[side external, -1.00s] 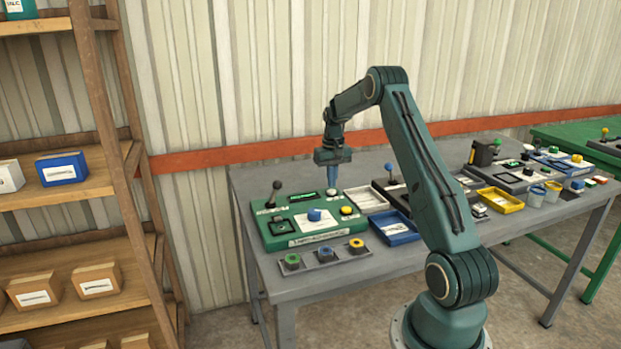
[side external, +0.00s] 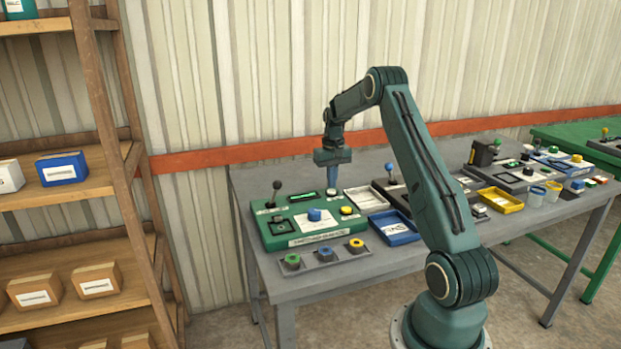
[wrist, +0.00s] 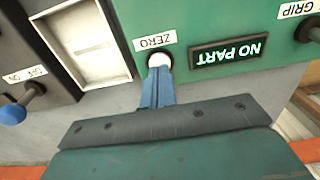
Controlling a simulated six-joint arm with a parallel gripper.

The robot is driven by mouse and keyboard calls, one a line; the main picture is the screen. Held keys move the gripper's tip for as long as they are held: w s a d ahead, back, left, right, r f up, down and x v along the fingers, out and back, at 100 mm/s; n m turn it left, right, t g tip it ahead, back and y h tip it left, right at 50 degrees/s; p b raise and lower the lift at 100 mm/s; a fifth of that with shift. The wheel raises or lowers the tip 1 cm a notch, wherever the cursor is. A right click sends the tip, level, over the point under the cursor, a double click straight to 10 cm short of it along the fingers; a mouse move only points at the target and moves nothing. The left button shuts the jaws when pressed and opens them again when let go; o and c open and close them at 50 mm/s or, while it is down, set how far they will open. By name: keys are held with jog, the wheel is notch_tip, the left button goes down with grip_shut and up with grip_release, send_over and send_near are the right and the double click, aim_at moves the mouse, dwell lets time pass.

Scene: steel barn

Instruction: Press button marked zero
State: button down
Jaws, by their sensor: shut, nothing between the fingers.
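The green control box (side external: 282,236) stands on the grey table. Its white round button (wrist: 159,60) lies beside a label reading "ZERO" (wrist: 155,42) in the wrist view. In the side view this button (side external: 331,192) is mostly under my fingertips. My gripper (wrist: 158,72) is shut and empty, its blue fingers pointing down with the tips at the button's edge. I cannot tell whether they touch it or how far it is pressed.
A display reading "NO PART" (wrist: 228,51) sits beside the button. The box also carries a black lever (side external: 276,192), a blue knob (side external: 314,215) and a yellow button (side external: 346,210). A white tray (side external: 366,199) and a blue tray (side external: 393,228) lie to the right.

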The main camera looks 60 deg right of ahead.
aim_at(332, 191)
jog(key=shift+f, duration=0.85)
dwell(0.4)
jog(key=shift+r, duration=0.15)
notch_tip(332, 191, up, 7)
dwell(1.3)
jog(key=shift+r, duration=0.15)
dwell(0.4)
